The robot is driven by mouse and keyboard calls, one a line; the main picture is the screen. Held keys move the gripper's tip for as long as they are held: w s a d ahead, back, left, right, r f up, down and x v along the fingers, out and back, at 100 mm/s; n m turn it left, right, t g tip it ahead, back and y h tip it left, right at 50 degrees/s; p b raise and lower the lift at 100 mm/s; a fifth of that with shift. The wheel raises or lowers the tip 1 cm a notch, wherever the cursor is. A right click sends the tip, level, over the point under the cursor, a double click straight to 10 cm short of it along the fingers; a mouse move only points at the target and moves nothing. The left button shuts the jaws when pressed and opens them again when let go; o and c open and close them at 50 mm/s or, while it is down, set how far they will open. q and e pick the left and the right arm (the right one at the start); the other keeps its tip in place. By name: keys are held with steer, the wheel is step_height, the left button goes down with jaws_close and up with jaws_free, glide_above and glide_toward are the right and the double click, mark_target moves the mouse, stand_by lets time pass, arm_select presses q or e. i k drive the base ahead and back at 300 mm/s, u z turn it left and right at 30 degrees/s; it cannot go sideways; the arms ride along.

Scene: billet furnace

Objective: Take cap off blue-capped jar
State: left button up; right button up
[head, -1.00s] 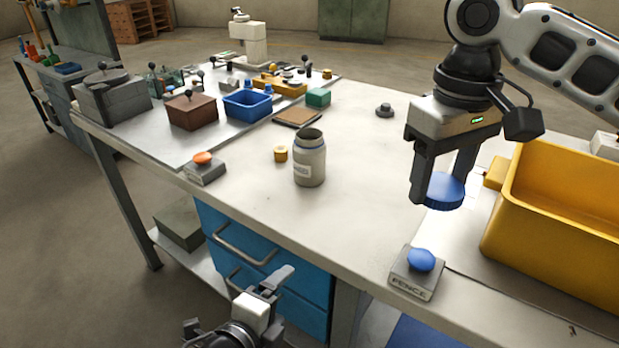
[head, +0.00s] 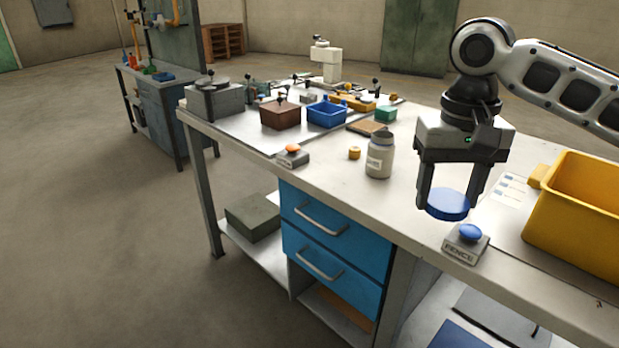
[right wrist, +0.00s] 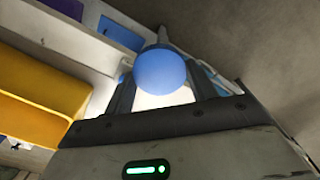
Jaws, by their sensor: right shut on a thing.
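My right gripper (head: 450,197) is shut on a round blue cap (head: 447,205) and holds it above the front of the worktable, to the right of the jar. A round blue shape (right wrist: 160,71), which looks like the cap, shows between the fingers in the right wrist view. The cap and the jar are well apart. My left gripper is out of view.
A grey box with a blue button (head: 465,241), marked FENCE, sits just below the held cap. A yellow bin (head: 575,225) stands at right. A small yellow piece (head: 354,153) lies beside the jar. A blue tray (head: 327,114) and brown box (head: 280,116) stand farther back.

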mark_target(381, 145)
steer(key=u, duration=0.8)
steer(key=i, duration=1.4)
steer(key=z, duration=0.75)
